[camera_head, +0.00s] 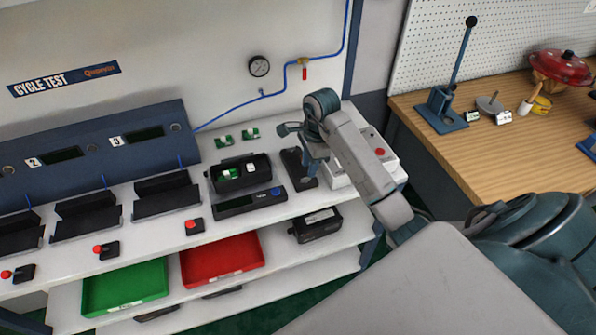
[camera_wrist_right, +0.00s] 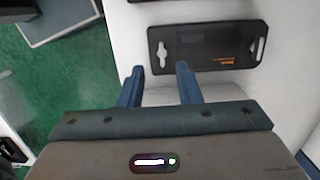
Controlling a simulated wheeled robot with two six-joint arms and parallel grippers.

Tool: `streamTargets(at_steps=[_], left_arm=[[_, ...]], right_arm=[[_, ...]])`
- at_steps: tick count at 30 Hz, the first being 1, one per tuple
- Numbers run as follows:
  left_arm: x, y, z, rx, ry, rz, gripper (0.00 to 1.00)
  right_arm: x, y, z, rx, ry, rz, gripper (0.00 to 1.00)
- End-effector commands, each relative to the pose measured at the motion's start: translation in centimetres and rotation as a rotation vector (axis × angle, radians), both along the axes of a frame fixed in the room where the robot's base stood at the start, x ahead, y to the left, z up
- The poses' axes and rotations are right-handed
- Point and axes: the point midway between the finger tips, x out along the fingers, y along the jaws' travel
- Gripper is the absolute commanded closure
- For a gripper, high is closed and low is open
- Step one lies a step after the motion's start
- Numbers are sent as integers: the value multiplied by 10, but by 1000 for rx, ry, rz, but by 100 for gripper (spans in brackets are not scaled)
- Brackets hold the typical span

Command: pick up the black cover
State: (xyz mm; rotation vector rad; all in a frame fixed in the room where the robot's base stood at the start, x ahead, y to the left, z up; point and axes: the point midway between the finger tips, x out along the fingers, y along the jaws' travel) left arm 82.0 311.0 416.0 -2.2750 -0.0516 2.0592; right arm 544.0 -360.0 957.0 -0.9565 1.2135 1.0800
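The black cover (camera_head: 293,161) lies flat on the white bench top, just right of the black positioner housing (camera_head: 238,175). In the right wrist view the cover (camera_wrist_right: 210,47) is a dark plate with a keyhole cutout at one end and a slot at the other. My right gripper (camera_head: 313,168) is over the bench beside the cover and hides part of it. In the wrist view its two blue fingers (camera_wrist_right: 161,70) are apart with nothing between them, near the cover's keyhole end. Whether a finger touches the cover cannot be told. My left gripper is not in view.
A black module with a blue button (camera_head: 250,203) lies in front of the housing. A white box with a red button (camera_head: 380,152) stands right of the gripper. Green (camera_head: 125,287) and red (camera_head: 222,260) trays sit on the shelf below. Small green parts lie behind the housing.

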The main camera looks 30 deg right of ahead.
Motion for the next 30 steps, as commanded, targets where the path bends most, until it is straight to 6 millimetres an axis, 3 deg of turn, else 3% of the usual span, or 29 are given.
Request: streamTargets(at_steps=[10, 19, 24, 30], left_arm=[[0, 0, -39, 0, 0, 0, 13], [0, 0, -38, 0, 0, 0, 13], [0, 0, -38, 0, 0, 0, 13], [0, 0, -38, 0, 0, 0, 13]], right_arm=[[4, 5, -45, 0, 1, -1, 69], [4, 6, -48, 0, 0, 0, 69], [4, 6, -47, 0, 0, 0, 100], [5, 6, -47, 0, -1, 0, 100]])
